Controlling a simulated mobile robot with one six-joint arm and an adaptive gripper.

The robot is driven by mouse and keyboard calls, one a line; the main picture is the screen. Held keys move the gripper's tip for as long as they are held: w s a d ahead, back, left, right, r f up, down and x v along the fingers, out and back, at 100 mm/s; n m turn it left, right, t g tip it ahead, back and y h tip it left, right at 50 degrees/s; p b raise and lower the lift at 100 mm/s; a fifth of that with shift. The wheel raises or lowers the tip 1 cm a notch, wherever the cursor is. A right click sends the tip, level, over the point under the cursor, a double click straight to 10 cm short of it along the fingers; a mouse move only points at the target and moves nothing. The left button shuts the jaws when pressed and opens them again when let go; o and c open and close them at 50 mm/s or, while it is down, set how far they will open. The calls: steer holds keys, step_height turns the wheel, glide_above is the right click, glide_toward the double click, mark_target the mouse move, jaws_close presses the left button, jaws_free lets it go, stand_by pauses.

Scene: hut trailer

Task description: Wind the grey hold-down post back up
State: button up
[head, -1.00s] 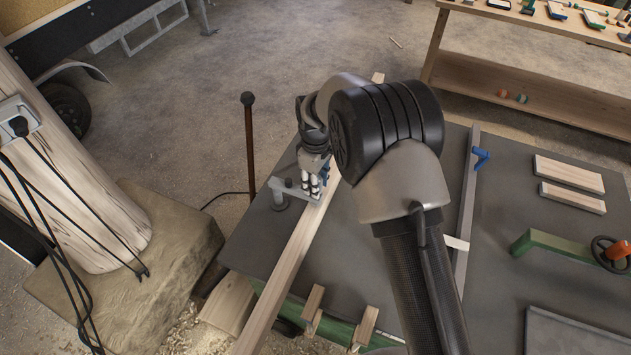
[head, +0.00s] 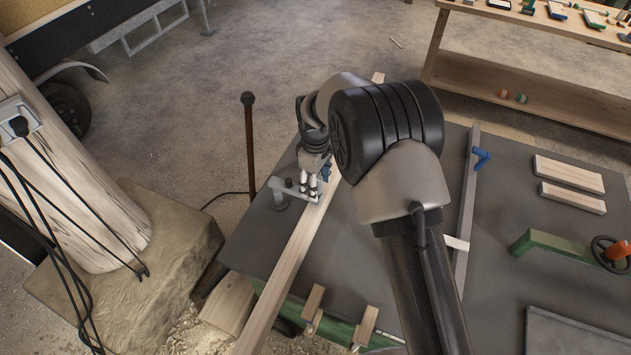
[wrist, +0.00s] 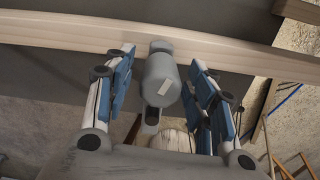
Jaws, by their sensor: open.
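The grey hold-down post (head: 280,199) stands on the dark bench top, beside the long wooden board. Its flat arm (head: 296,193) reaches right, onto or just over the board. My gripper (head: 314,187) points down at the board end of this arm, partly hidden by my arm. The fingers are open, with a visible gap on each side of the cylinder. I cannot tell how high the post is wound.
The long wooden board (head: 282,272) runs across the bench (head: 385,275). A thin dark rod (head: 249,150) stands left of the bench. A grey rail with a blue handle (head: 481,158) and a green clamp with a handwheel (head: 540,243) are on the right. Two wood pieces (head: 568,172) lie there.

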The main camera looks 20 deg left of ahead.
step_height(320, 180, up, 12)
stand_by(0.6)
stand_by(0.4)
